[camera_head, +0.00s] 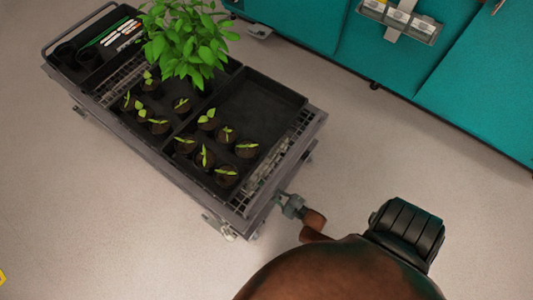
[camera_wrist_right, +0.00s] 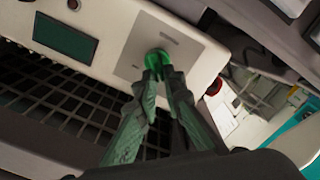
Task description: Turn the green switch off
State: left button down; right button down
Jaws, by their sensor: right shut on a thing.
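In the right wrist view, the green switch (camera_wrist_right: 157,58) sits on a light grey plate on a white panel (camera_wrist_right: 120,25). My right gripper (camera_wrist_right: 163,72) is shut on the switch, its two dark fingers meeting at either side of it. The fingertips cover part of the switch, and I cannot tell which position it is turned to. In the head view, my right gripper (camera_head: 291,206) is small, at the near right end of the trolley, and the switch is hidden there. My left gripper is not in view.
A dark display (camera_wrist_right: 66,38) and a red button (camera_wrist_right: 214,86) are on the same panel. A black grid (camera_wrist_right: 60,105) lies below it. The trolley (camera_head: 170,165) carries seedlings, a leafy plant (camera_head: 188,45) and trays. Teal cabinets (camera_head: 480,85) stand at upper right; the floor between is clear.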

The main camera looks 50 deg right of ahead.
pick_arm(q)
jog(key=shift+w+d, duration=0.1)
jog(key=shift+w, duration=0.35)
pick_arm(e)
jog(key=shift+n, duration=0.3)
jog(key=c, duration=2)
grip_release()
jog(key=shift+c, duration=0.2)
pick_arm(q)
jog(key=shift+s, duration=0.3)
pick_arm(e)
jog(key=s, duration=1.2)
jog(key=shift+d, duration=0.45)
